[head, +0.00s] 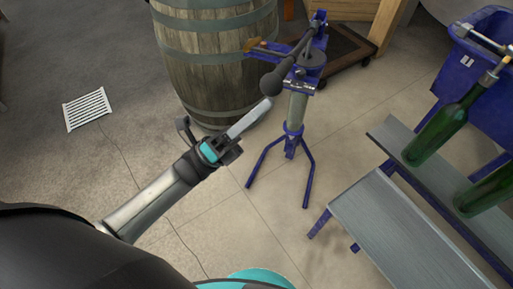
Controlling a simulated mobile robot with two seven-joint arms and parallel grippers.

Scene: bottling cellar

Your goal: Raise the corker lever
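The blue floor corker (297,108) stands on splayed legs in the upper middle of the head view. Its dark lever (293,62) slants from the top of the corker down and left to a thick black grip (272,83). My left gripper (250,118) reaches in from the lower left, with a long pale finger pointing at the grip. The fingertip appears just below the grip in the picture; I see no clear hold, and cannot tell the depth gap. Whether its fingers are apart or together is unclear from this angle. My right gripper is out of view.
A wooden barrel (215,60) stands behind my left gripper. A grey bench (395,235) with green bottles (440,125) is at the right, beside a blue bin (470,65). A wheeled dolly (345,55) is behind the corker.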

